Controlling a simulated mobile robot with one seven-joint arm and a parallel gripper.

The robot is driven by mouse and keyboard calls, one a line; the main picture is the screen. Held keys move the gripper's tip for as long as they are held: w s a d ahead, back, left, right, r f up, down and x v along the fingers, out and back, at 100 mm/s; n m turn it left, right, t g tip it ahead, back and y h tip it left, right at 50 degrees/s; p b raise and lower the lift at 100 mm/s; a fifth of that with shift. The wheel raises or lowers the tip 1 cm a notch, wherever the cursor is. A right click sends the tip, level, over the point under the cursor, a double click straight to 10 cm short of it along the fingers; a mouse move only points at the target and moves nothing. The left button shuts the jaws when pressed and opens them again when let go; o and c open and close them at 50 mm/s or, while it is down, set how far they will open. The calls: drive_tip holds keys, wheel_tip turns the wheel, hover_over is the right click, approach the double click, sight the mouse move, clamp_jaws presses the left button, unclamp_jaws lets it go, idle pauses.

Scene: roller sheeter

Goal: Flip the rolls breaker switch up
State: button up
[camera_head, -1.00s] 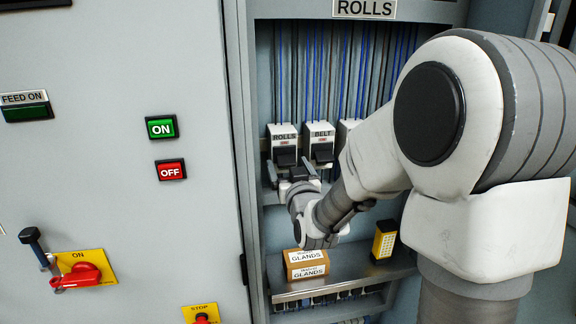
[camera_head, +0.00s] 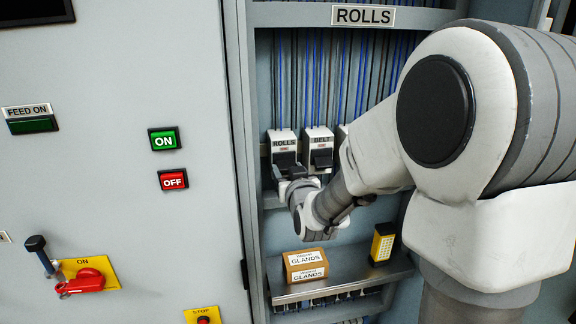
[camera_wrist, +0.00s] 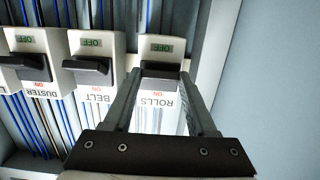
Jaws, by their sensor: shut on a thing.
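The rolls breaker (camera_head: 284,143) is a white block with a black lever, leftmost in the cabinet row in the head view. In the wrist view, which shows it upside down, the rolls breaker (camera_wrist: 161,48) has its black lever (camera_wrist: 161,70) between my fingertips. A green OFF window and red ON lettering show on its face. My gripper (camera_wrist: 161,76) is shut on this lever, one finger at each side. In the head view my gripper (camera_head: 286,178) is at the lever's lower part and hides some of it.
The belt breaker (camera_head: 318,144) stands close beside it, and a duster breaker (camera_wrist: 35,62) follows in the wrist view. A cardboard glands box (camera_head: 305,265) and a yellow device (camera_head: 383,242) sit on the shelf (camera_head: 345,277) below. The cabinet's side wall is close by.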

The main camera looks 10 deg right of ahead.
sight(285, 162)
wheel_tip(285, 162, up, 2)
drive_tip(key=g+p, duration=0.2)
drive_tip(key=p, duration=0.2)
drive_tip(key=shift+r+g, duration=0.1)
drive_tip(key=shift+g, duration=0.2)
drive_tip(key=g+p, duration=0.1)
drive_tip(key=p, duration=0.2)
drive_tip(key=r+g+p, duration=0.1)
drive_tip(key=g+p, duration=0.1)
drive_tip(key=p, duration=0.1)
drive_tip(key=shift+w+a+r, duration=0.1)
drive_tip(key=shift+w, duration=0.1)
drive_tip(key=g+p, duration=0.2)
drive_tip(key=p, duration=0.1)
drive_tip(key=shift+w+r+g+p, duration=0.1)
drive_tip(key=shift+w+g+p, duration=0.1)
drive_tip(key=shift+g+p, duration=0.15)
drive_tip(key=shift+w+g+p, duration=0.2)
drive_tip(key=shift+g+p, duration=0.4)
drive_tip(key=shift+g, duration=0.45)
drive_tip(key=o, duration=1.4)
drive_tip(key=shift+w, duration=0.1)
drive_tip(key=shift+c, duration=0.2)
drive_tip(key=shift+r, duration=0.1)
